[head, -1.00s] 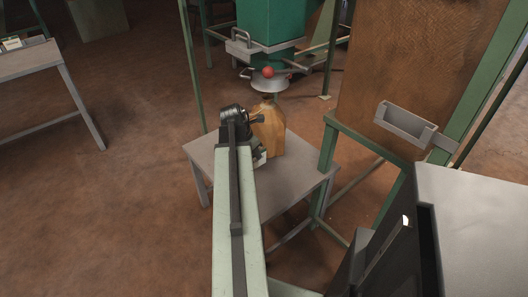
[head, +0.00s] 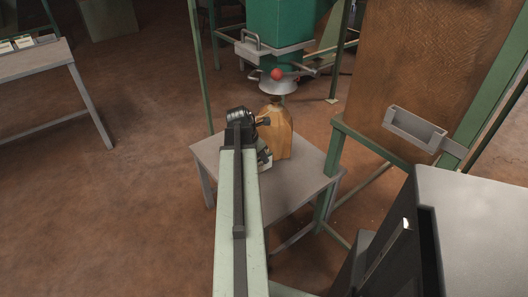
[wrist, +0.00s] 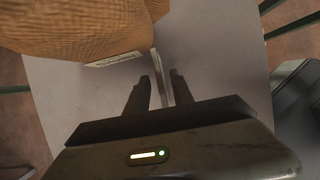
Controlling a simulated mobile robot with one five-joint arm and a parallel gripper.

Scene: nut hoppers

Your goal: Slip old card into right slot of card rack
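My gripper (wrist: 160,85) points down at the table beside the brown sack (head: 279,135). In the wrist view its two dark fingers stand apart. A thin pale strip (wrist: 157,62), perhaps a card seen edge-on, lies between them, with gaps visible on both sides. The sack (wrist: 75,25) fills the upper left there, with a white label (wrist: 115,60) at its lower edge. I cannot tell which of these is the old card. In the head view the gripper is mostly hidden by my arm. A rack with white cards (head: 24,43) stands on the left table, cut off by the frame; its right slot is unclear.
The sack stands on a small grey table (head: 290,192) under a green hopper (head: 278,25) with a red knob (head: 277,75). A grey tray (head: 415,130) is mounted at the right by a brown board (head: 430,60). Floor between the two tables is clear.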

